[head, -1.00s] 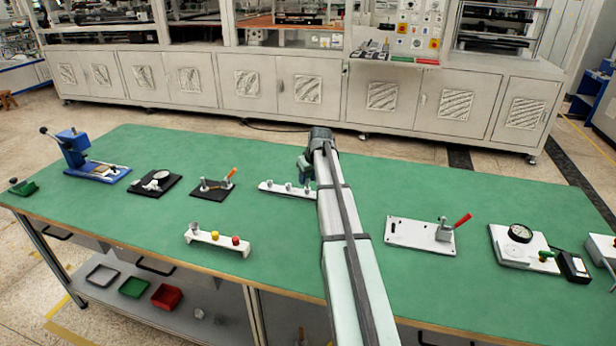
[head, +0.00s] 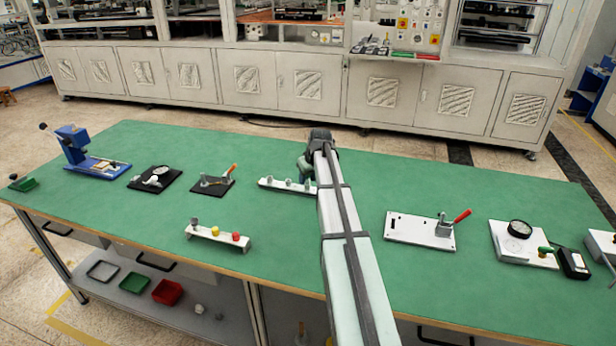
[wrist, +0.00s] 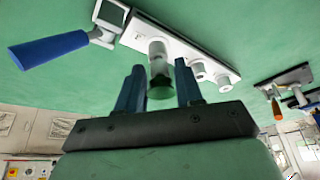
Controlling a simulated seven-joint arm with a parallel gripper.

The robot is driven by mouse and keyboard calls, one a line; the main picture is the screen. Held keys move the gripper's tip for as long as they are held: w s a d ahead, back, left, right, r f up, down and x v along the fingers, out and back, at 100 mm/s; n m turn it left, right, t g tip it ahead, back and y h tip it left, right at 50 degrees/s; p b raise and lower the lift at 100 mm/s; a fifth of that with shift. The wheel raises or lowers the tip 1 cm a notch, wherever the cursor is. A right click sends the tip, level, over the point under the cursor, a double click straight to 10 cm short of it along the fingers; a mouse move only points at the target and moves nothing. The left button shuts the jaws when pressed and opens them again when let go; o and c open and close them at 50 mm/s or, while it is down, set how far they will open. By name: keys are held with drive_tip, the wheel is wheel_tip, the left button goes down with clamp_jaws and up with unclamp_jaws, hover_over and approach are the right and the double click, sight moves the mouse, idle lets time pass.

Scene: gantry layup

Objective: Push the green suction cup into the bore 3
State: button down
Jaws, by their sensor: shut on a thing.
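My gripper (wrist: 160,92) points at a white bar (wrist: 215,61) with several raised cylindrical bores. Its blue fingers are shut on the green suction cup (wrist: 160,89), which shows as a dark green round end between them. The cup is in line with the bore (wrist: 157,48) nearest the blue-handled clamp. Whether it touches or has entered that bore I cannot tell. In the head view the white bar (head: 272,184) lies left of my arm, and my gripper (head: 304,178) is at its right end. The cup is hidden there.
A clamp with a blue handle (wrist: 48,50) lies close to the gripper's left in the wrist view. A black fixture with an orange handle (head: 212,186) lies left of the bar. The green bench is clear between.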

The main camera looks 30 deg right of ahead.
drive_tip(key=shift+f, duration=0.25)
drive_tip(key=c, duration=0.7)
unclamp_jaws()
drive_tip(key=shift+o, duration=0.2)
drive_tip(key=shift+r, duration=0.1)
drive_tip(key=v, duration=1.3)
drive_tip(key=shift+s+r, duration=0.2)
drive_tip(key=shift+r, duration=0.1)
